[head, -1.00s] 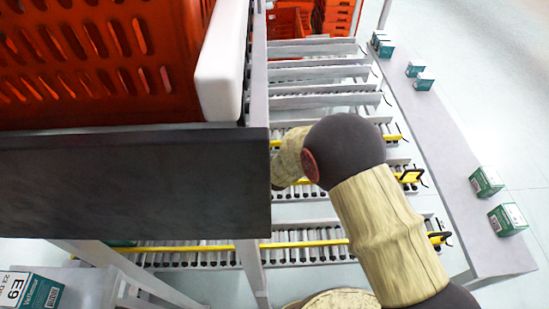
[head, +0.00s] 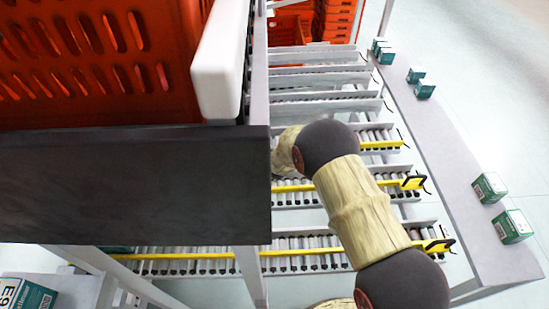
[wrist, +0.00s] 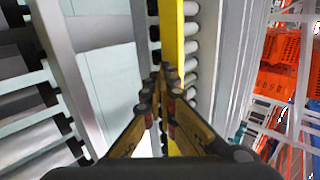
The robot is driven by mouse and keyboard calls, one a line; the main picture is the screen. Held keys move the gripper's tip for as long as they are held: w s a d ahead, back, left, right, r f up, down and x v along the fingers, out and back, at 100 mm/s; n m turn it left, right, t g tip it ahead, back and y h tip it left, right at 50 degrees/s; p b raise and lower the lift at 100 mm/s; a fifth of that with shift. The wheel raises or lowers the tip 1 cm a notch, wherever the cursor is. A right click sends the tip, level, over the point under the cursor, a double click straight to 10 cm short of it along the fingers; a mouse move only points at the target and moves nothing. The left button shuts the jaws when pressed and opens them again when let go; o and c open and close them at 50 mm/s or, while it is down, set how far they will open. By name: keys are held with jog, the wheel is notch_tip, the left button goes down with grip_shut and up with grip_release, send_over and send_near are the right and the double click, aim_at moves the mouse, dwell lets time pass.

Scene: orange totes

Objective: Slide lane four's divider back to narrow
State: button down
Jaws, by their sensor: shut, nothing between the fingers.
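Yellow divider strips run across the roller lanes in the head view: one in the near lane (head: 300,252), one in the middle lane (head: 345,188) and one farther back (head: 380,144). I cannot tell which lane is lane four. In the wrist view, my gripper (wrist: 167,92) is shut and empty, its fingertips over a yellow divider (wrist: 174,35) beside a row of rollers. Whether the fingertips touch the strip is unclear. In the head view my gripper is hidden behind the dark panel and my arm.
A dark panel (head: 140,190) and an orange tote (head: 90,60) block the left of the head view. A grey ledge (head: 455,185) with several small green boxes (head: 489,187) runs along the right. More orange totes (wrist: 280,60) show at right in the wrist view. Open floor lies beyond the ledge.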

jog(key=shift+w+a, duration=0.15)
jog(key=shift+w, duration=2.4)
